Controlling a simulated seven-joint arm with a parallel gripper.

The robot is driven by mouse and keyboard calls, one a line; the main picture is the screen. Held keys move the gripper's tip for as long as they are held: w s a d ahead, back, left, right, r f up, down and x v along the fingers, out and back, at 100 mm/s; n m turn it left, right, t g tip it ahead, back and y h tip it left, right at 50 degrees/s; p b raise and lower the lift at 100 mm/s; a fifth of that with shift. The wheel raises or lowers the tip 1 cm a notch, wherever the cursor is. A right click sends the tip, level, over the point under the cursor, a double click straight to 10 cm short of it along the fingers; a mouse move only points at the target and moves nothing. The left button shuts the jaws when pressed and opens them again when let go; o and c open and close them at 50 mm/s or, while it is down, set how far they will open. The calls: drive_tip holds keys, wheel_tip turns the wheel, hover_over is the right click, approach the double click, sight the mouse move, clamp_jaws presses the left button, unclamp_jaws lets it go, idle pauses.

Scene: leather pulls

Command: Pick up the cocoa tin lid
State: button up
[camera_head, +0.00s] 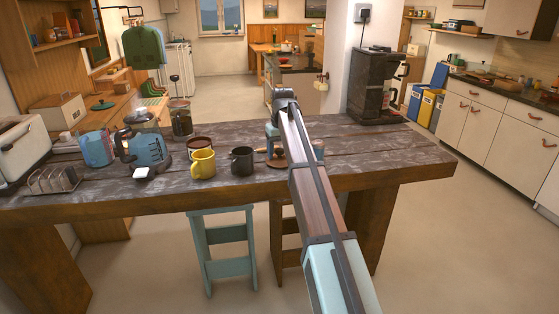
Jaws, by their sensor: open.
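A low round brown tin (199,144) stands on the dark wooden table, behind a yellow mug (202,163). A flat reddish-brown disc (277,163) lies on the table to the right of a black mug (242,160); it may be the cocoa tin lid, but it is too small to be sure. My gripper (270,150) points down just above and beside this disc. It is open, and I see nothing held in it. My arm hides part of the table to the right of the disc.
A blue kettle (150,152), a glass jar (181,120) and a toast rack (54,180) stand on the left. A black coffee machine (376,86) stands at the back right. The table's right end (400,150) is clear.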

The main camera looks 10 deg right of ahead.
sight(278, 150)
drive_tip(key=c, duration=1.1)
drive_tip(key=shift+r, duration=0.2)
drive_tip(key=r, duration=0.9)
drive_tip(key=shift+a+r, duration=0.1)
drive_tip(key=shift+a, duration=0.25)
drive_tip(key=shift+n, duration=0.5)
drive_tip(key=shift+w+a+r, duration=0.65)
drive_tip(key=shift+w+a, duration=1.05)
drive_tip(key=shift+a, duration=2.95)
drive_tip(key=shift+w+a+r, duration=0.65)
drive_tip(key=shift+w+a, duration=1.1)
drive_tip(key=shift+a, duration=2.9)
drive_tip(key=shift+w+a+r, duration=0.65)
drive_tip(key=shift+w+a, duration=1.05)
drive_tip(key=shift+a, duration=2.95)
